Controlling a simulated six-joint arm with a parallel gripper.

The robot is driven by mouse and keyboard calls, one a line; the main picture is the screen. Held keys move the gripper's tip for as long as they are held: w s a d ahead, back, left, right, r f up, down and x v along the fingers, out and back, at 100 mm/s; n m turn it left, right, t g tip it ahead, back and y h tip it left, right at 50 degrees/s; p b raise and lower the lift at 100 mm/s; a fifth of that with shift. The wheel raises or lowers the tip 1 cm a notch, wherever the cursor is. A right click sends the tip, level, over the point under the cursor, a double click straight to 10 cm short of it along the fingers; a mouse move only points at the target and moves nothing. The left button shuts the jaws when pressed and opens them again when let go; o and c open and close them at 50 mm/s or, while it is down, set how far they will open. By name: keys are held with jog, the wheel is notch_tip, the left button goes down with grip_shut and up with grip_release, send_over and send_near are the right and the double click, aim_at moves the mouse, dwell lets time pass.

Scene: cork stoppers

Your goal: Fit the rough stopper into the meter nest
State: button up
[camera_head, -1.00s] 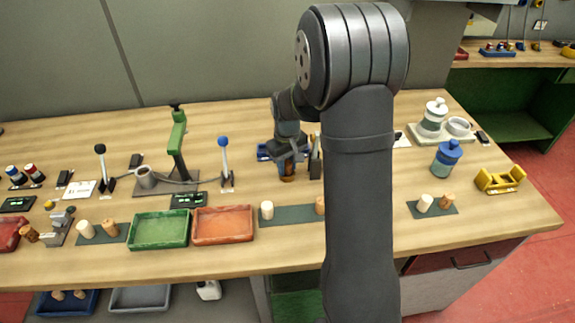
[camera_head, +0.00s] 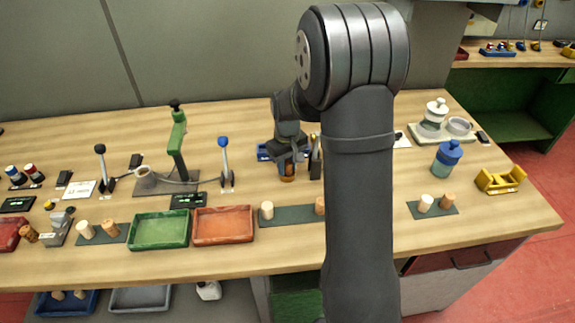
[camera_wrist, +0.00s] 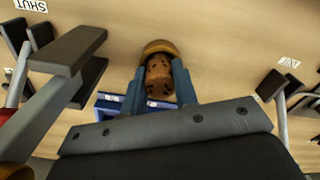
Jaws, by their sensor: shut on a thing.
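My gripper (camera_wrist: 160,72) is shut on the rough stopper (camera_wrist: 158,76), a brown cork with dark pits, between its two blue fingers in the wrist view. A rounded tan-brown rim (camera_wrist: 157,46), possibly the meter nest, shows right at the stopper's far end. I cannot tell whether the stopper sits in it or just above it. In the head view, my gripper (camera_head: 287,168) is low over the rear middle of the bench, with a brown piece (camera_head: 288,179) at its tip.
A blue holder (camera_head: 264,152) stands just behind my gripper. A blue-knobbed lever (camera_head: 225,160) is to its left. An orange tray (camera_head: 223,237) and a green tray (camera_head: 158,244) lie front left. A dark mat (camera_head: 288,216) with stoppers lies in front. My arm hides part of the bench.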

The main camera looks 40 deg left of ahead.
jog(key=shift+s+d+f, duration=0.2)
jog(key=shift+d+f, duration=0.05)
jog(key=shift+f, duration=0.35)
jog(key=shift+s+d+f, duration=0.2)
jog(key=shift+d+f, duration=0.05)
jog(key=shift+f, duration=0.35)
jog(key=o, duration=0.9)
jog(key=shift+c, duration=0.2)
jog(key=shift+w+a+r, duration=0.1)
jog(key=shift+a+r, duration=0.05)
jog(key=shift+r, duration=0.45)
jog(key=shift+o, duration=0.7)
jog(key=r, duration=0.9)
jog(key=shift+w+a+r, duration=0.1)
jog(key=shift+w+a, duration=0.15)
jog(key=shift+a, duration=0.05)
notch_tip(320, 180, down, 10)
jog(key=shift+s+d+f, duration=0.15)
